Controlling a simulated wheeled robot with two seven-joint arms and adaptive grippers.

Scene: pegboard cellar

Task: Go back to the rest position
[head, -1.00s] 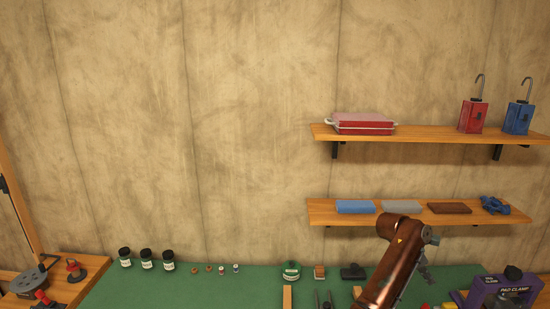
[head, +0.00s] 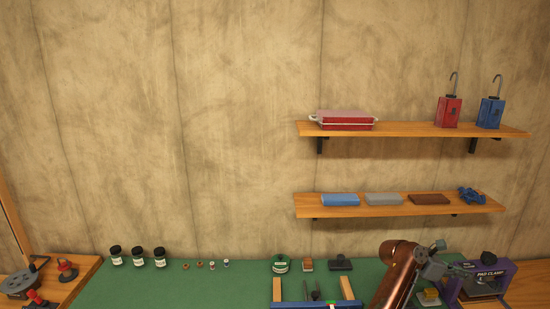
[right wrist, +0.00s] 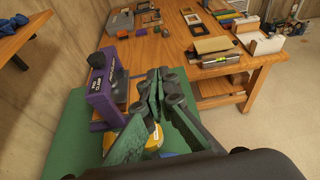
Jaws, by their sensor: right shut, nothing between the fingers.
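My right arm rises from the bottom right of the head view, in front of the green bench mat (head: 230,285). Its gripper (head: 438,266) is small there, just left of the purple pad clamp (head: 497,282), above the bench. In the right wrist view the gripper (right wrist: 158,84) shows large, its fingers shut together with nothing held. The purple clamp (right wrist: 101,92) stands left of the fingers in that view. My left gripper is not in view.
Two wall shelves hang above the bench: the upper (head: 410,131) bears a red box and two lanterns, the lower (head: 400,208) several blocks. Dark jars (head: 138,257) stand along the mat's back. Another wooden table (right wrist: 262,60) with loose items stands beyond in the wrist view.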

